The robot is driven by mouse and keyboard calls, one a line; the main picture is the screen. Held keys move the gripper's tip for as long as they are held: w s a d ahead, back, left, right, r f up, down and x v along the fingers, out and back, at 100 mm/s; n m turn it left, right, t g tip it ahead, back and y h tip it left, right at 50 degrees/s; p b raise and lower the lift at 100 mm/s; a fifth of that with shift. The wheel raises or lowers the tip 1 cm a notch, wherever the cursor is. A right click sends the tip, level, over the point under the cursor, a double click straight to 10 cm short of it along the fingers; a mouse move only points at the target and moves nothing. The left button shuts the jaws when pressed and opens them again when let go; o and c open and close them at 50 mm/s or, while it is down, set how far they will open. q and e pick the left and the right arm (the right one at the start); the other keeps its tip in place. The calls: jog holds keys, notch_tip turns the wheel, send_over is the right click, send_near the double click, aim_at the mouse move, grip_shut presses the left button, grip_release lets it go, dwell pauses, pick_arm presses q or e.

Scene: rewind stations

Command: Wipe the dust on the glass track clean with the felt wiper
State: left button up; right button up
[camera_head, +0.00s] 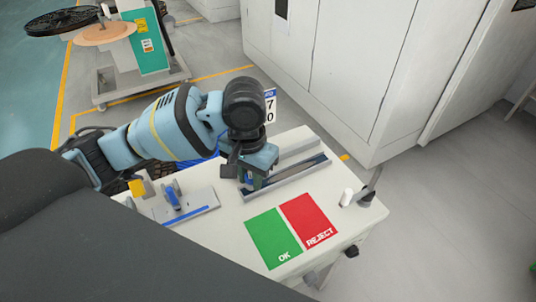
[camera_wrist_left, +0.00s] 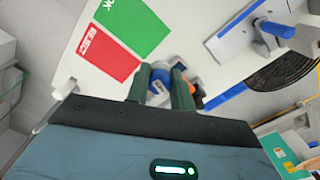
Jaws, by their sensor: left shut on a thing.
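The glass track (camera_head: 295,177) is a long dark strip in a grey frame, lying at a slant on the white table. My left gripper (camera_head: 255,180) is over its left end, pointing down. In the left wrist view my left gripper (camera_wrist_left: 163,88) is shut on a small blue and pale piece (camera_wrist_left: 158,90), apparently the felt wiper. The fingers and wrist hide most of it. I cannot tell whether it touches the glass. Dust is too small to make out. My right gripper is not in view.
A green OK mat (camera_head: 272,238) and a red REJECT mat (camera_head: 310,221) lie in front of the track. A grey plate with a blue-handled fixture (camera_head: 174,198) is to the left. A black holder (camera_head: 367,198) stands near the right edge. White cabinets (camera_head: 335,60) are behind.

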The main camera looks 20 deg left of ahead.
pick_arm(q)
jog(key=w+f+m, duration=0.3)
jog(key=w+m, duration=0.3)
jog(key=m, duration=0.1)
jog(key=w+a+f+m+p, duration=0.1)
jog(key=w+f+m, duration=0.2)
jog(key=w+m, duration=0.4)
jog(key=shift+a+f, duration=0.15)
jog(key=shift+f, duration=0.15)
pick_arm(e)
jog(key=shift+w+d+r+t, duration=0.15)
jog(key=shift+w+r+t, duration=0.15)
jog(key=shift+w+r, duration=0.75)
pick_arm(q)
jog(key=shift+w, duration=0.1)
